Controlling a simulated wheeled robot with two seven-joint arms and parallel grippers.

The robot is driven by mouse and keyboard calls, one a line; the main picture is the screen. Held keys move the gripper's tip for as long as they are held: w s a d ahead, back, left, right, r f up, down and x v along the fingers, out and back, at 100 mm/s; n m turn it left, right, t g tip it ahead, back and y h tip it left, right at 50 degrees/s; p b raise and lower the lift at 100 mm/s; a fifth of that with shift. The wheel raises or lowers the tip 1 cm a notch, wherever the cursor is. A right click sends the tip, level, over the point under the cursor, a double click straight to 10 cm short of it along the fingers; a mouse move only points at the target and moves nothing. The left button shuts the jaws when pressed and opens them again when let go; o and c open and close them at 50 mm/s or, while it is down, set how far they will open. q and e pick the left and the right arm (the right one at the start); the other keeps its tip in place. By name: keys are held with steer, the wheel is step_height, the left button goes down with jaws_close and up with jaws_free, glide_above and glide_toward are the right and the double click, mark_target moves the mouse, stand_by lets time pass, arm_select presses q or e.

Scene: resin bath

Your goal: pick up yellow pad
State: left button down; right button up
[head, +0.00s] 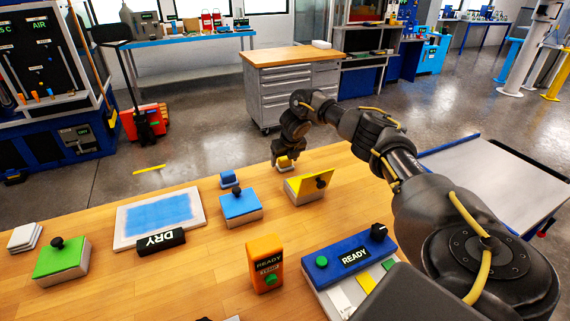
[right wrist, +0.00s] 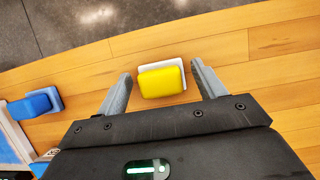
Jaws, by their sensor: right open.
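The yellow pad (right wrist: 161,79), a small yellow block on a white base, lies on the wooden table near its far edge. In the right wrist view it shows between my two grey fingers, with a gap on each side. My right gripper (right wrist: 162,72) is open and empty above it. In the head view the gripper (head: 287,154) partly covers the pad (head: 285,163), and its exact height over the pad is hard to tell. My left gripper is not in view.
A box with a tilted yellow lid (head: 304,189) stands just nearer than the pad.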

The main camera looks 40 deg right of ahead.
mark_target(283, 161)
steer(key=c, duration=0.8)
steer(key=shift+c, duration=0.2)
steer(key=shift+r+b, duration=0.35)
steer(key=shift+r, duration=0.3)
steer(key=r, duration=0.1)
steer(key=a+r, duration=0.1)
steer(key=r, duration=0.1)
steer(key=s+a+r, duration=0.1)
steer(key=shift+r, duration=0.3)
steer(key=s+a+r+p, duration=0.3)
steer(key=s+a+r, duration=0.3)
steer(key=a, duration=0.3)
steer(key=shift+s+a+r+p, duration=0.35)
steer(key=shift+a+r+p, duration=0.05)
steer(key=shift+r, duration=0.15)
